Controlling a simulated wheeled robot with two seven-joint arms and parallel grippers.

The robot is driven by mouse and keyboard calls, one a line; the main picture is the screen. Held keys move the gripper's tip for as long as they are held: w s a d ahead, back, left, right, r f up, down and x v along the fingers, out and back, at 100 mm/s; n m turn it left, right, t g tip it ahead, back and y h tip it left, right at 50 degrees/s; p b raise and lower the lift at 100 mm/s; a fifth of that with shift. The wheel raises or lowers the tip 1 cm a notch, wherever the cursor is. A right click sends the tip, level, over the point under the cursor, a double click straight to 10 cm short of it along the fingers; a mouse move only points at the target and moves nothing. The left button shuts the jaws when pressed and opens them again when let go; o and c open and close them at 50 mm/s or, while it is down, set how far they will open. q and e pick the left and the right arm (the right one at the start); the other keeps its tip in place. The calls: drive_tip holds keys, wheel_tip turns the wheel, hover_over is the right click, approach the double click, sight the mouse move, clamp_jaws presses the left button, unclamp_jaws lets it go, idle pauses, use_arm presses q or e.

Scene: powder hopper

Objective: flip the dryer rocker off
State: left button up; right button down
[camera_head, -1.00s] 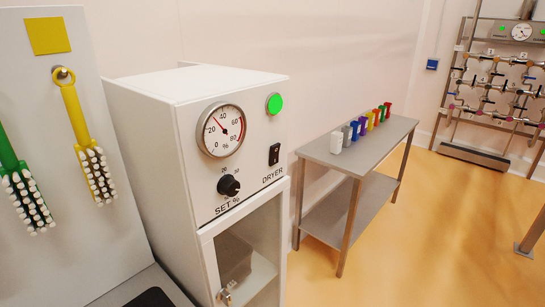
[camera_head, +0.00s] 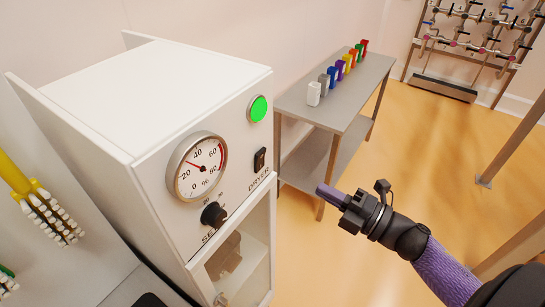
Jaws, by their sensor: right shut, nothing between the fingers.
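The dryer (camera_head: 150,110) is a white cabinet at the left centre. Its black rocker switch (camera_head: 260,159) sits on the front face, above the word DRYER. A round green lamp (camera_head: 258,108) above the rocker is lit. A dial gauge (camera_head: 196,167) with a red needle and a black SET knob (camera_head: 214,215) are to the left of the rocker. My right gripper (camera_head: 322,190) is shut and empty, to the right of the dryer front and apart from it, its fingers pointing left towards the panel. My left gripper is out of view.
A grey side table (camera_head: 350,95) with a row of small coloured scoops stands behind the gripper. Brushes (camera_head: 50,215) hang at the left. A pipe rack (camera_head: 460,40) stands at the far right.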

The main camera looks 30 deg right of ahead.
sight(263, 155)
drive_tip(key=p+x, duration=0.2)
drive_tip(key=x, duration=0.9)
drive_tip(key=shift+w+a+r+p, duration=0.1)
drive_tip(key=shift+w+r+p, duration=0.15)
drive_tip(key=shift+p, duration=0.1)
drive_tip(key=shift+w+a+f, duration=0.1)
drive_tip(key=shift+w+a, duration=0.15)
drive_tip(key=shift+w, duration=0.05)
drive_tip(key=shift+w, duration=0.1)
